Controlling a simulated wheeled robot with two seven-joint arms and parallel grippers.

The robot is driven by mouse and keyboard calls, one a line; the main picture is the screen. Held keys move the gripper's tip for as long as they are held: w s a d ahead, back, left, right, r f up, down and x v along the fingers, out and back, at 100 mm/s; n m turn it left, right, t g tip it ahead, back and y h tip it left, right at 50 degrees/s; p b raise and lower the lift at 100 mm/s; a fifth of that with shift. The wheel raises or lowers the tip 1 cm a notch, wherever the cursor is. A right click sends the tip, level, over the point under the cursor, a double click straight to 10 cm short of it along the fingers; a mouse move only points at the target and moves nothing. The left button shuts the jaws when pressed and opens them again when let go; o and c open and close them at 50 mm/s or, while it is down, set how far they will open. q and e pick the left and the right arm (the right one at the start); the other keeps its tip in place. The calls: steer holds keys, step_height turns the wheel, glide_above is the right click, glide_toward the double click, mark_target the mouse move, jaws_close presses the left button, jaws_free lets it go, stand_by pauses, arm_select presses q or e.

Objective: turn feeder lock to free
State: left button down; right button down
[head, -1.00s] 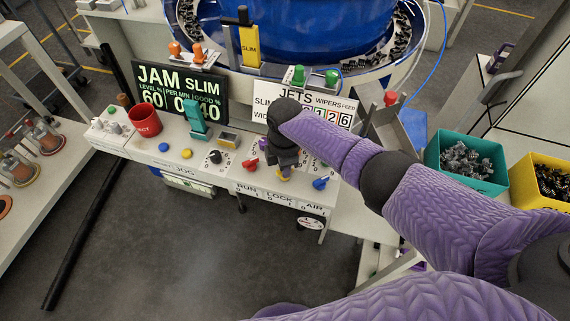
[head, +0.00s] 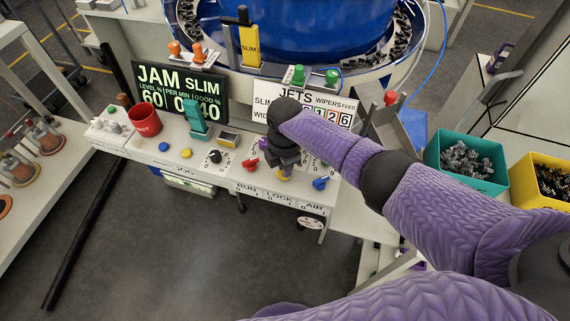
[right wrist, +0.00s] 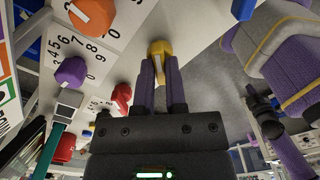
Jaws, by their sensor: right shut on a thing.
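The lock knob (head: 284,175) is yellow and sits on the white console above the LOCK label (head: 279,197), mostly hidden by my right gripper in the head view. My right gripper (head: 284,168) points down at it. In the right wrist view the two purple fingers (right wrist: 161,72) are shut on the yellow knob (right wrist: 160,47), one on each side. The knob has a pale line on its top. Its dial marks cannot be read here.
A red knob (head: 250,163) stands left of the lock knob and a blue knob (head: 320,183) right of it. The jets panel (head: 262,102) is behind. A black knob (head: 215,157), red cup (head: 144,121) and teal bin (head: 440,150) are farther off.

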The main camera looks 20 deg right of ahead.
steer(key=c, duration=0.7)
jaws_free()
arm_select(q)
steer(key=shift+a, duration=0.35)
steer(key=r+p, duration=0.3)
steer(key=r, duration=0.1)
steer(key=shift+w+d+p, duration=0.2)
steer(key=shift+d+p, duration=0.2)
arm_select(e)
step_height(320, 180, up, 10)
steer(key=shift+f, duration=0.1)
